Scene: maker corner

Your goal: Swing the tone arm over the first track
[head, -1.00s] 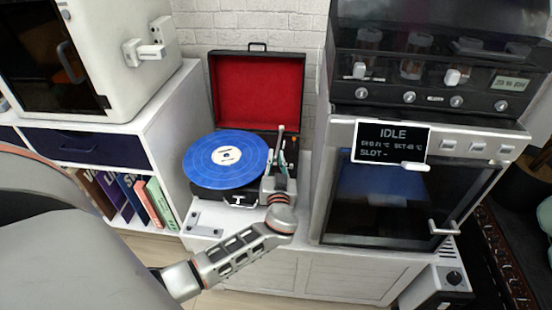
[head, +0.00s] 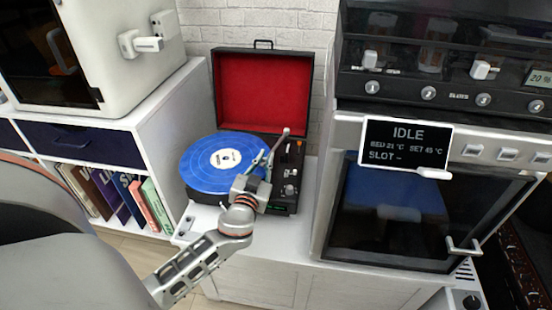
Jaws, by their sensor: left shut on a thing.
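The suitcase turntable (head: 285,205) stands on the white cabinet with its red-lined lid open. A blue record (head: 208,180) with a pale label lies on its platter. The slim grey tone arm (head: 281,140) slants from the deck's back right down toward the record's right side. My left gripper (head: 262,163) is shut on the tone arm near its front end, above the record's right edge. The fingers and wrist hide the tone arm's tip, so I cannot tell its height above the record. My right gripper is not in view.
The raised lid (head: 262,95) stands behind the record. A dark-windowed machine with an IDLE screen (head: 405,144) stands close on the right. A white shelf with upright record sleeves (head: 110,195) is on the left. Little cabinet top (head: 300,240) is free in front.

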